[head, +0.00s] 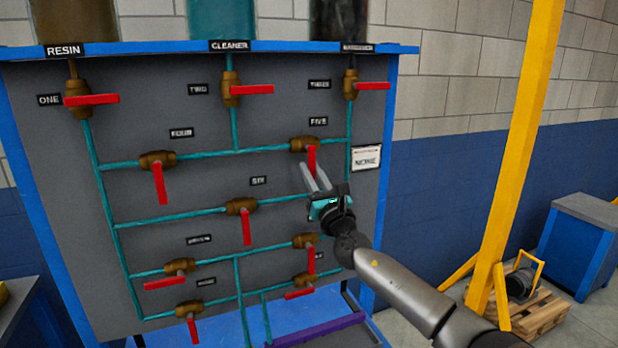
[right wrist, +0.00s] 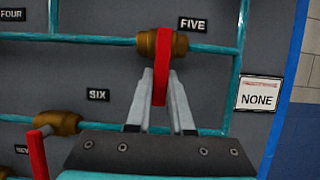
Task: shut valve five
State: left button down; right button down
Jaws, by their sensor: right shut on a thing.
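Valve five is a brass body (head: 304,144) with a red handle (head: 311,160), under the FIVE label (head: 318,121) on the grey panel. Its handle hangs down, across the teal horizontal pipe. The brass body also shows in the right wrist view (right wrist: 147,45), with the red handle (right wrist: 172,45) in front of it. My right gripper (head: 309,174) is at the handle from below. In the right wrist view its fingertips (right wrist: 160,85) are closed on the handle's lower part. My left gripper is not in view.
Valve six (head: 241,206) sits lower left, its red handle hanging down. Valve four (head: 157,159) is on the same pipe to the left. A NONE sign (head: 366,158) is on the panel's right. A yellow post (head: 520,150) stands right of the panel.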

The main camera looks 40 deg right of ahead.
dwell(0.5)
jog(key=c, duration=0.8)
grip_release()
jog(key=shift+s+a+f, duration=0.1)
jog(key=shift+s+f, duration=0.2)
jog(key=shift+s, duration=0.15)
jog(key=b+v, duration=0.1)
jog(key=v, duration=1.3)
jog(key=shift+s, duration=0.15)
